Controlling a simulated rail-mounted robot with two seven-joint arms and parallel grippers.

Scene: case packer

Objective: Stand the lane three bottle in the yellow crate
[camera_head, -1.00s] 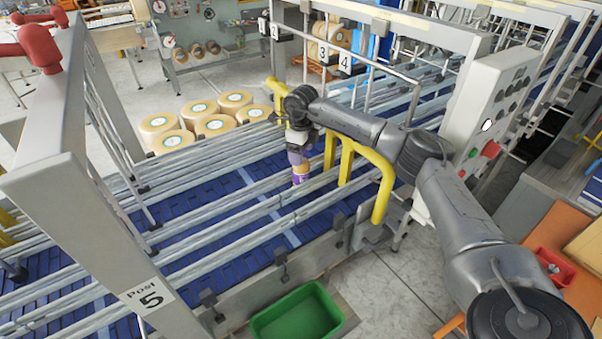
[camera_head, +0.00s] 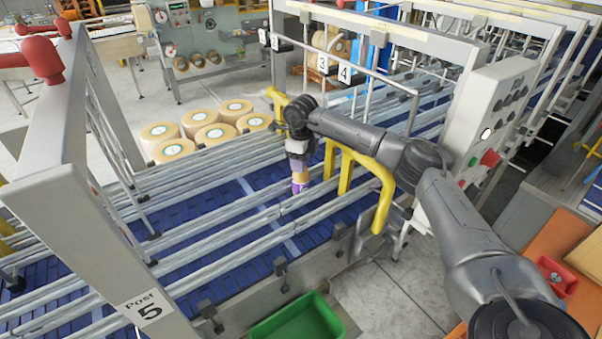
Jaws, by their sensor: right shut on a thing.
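Number signs 3 (camera_head: 323,64) and 4 (camera_head: 344,74) hang on the frame behind. No yellow crate can be made out. My left gripper is not in view.
Yellow bent guards (camera_head: 382,200) stand close to the right of the bottle, under my right arm. Metal rails (camera_head: 190,240) run along the blue belt. A green crate (camera_head: 300,322) is at the bottom edge. A control box (camera_head: 490,125) stands at right.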

